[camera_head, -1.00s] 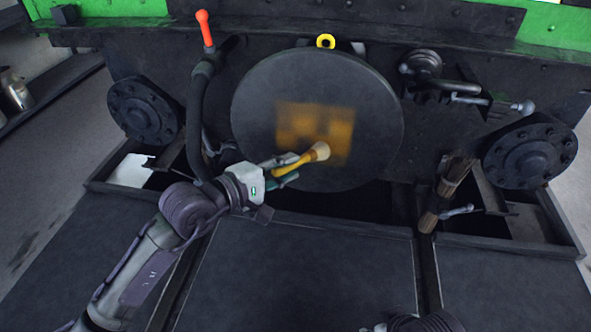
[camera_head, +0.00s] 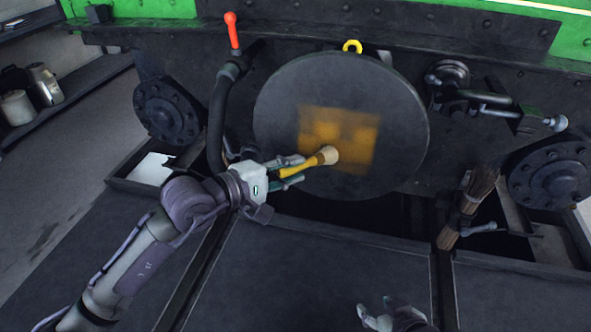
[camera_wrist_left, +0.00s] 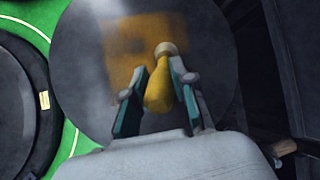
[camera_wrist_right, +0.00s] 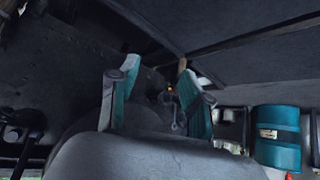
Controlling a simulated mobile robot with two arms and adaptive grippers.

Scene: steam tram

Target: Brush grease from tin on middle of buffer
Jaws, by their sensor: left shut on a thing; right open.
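The buffer (camera_head: 285,100) is a round dark disc at the front of the tram. A blurry orange-yellow grease patch (camera_head: 350,125), roughly square, covers its middle. My left gripper (camera_head: 293,170) is shut on the yellow handle of the brush (camera_head: 303,168). The pale bristle end overlaps the patch's lower edge; I cannot tell if it touches the disc. The left wrist view also shows the brush (camera_wrist_left: 160,87) between the fingers, with the buffer (camera_wrist_left: 210,60) beyond. My right gripper (camera_head: 376,312) is open and empty, low in the head view. No tin is clearly identifiable as the grease tin.
Metal cans (camera_head: 45,84) stand on a shelf at the left. A black hose with a red handle (camera_head: 232,30) rises left of the buffer. A bundle of sticks (camera_head: 468,205) stands at the right. A teal canister (camera_wrist_right: 277,135) shows in the right wrist view.

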